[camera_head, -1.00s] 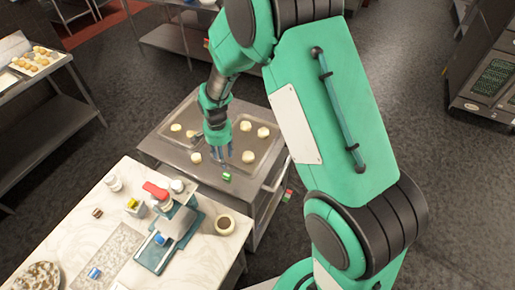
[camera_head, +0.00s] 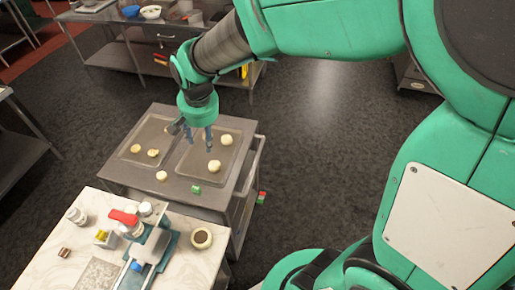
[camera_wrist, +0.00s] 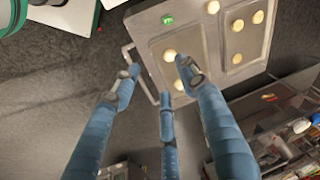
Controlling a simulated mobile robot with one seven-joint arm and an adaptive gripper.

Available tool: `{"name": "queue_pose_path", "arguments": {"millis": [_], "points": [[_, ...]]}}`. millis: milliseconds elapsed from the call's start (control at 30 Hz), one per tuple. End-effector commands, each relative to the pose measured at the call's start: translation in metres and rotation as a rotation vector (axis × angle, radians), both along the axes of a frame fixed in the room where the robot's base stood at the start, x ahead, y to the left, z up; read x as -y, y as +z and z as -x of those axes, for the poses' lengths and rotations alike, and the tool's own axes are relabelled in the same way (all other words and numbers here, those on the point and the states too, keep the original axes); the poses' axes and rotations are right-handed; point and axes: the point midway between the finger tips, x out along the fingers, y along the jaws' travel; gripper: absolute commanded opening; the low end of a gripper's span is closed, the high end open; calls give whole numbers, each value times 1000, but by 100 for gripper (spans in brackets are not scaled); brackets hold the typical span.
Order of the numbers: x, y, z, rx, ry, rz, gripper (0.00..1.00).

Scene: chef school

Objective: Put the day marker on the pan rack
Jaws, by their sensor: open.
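A small green block, which looks like the day marker (camera_head: 196,189), lies on the bare front edge of the metal pan rack's top (camera_head: 172,194). It also shows in the wrist view (camera_wrist: 167,19) near a corner of the rack top (camera_wrist: 148,22). My gripper (camera_head: 199,140) is open and empty, with its fingers spread above the right-hand tray. The fingers are apart from the green block, behind it in the head view. In the wrist view, my gripper (camera_wrist: 160,76) has nothing between its fingers.
Two trays with pale dough rounds (camera_head: 214,166) fill most of the rack top. A marble-topped table (camera_head: 195,262) with a scale (camera_head: 152,252), jars and a small bowl (camera_head: 201,238) stands in front. A side handle (camera_head: 252,165) runs along the rack's right. Open floor lies to the right.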

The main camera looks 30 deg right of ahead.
Motion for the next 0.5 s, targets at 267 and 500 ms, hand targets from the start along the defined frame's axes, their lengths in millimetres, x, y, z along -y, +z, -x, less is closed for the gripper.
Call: {"name": "queue_pose_path", "arguments": {"millis": [267,500], "points": [[24,63,58,87,106,27,43],[41,100,113,158,198,64,43]]}}
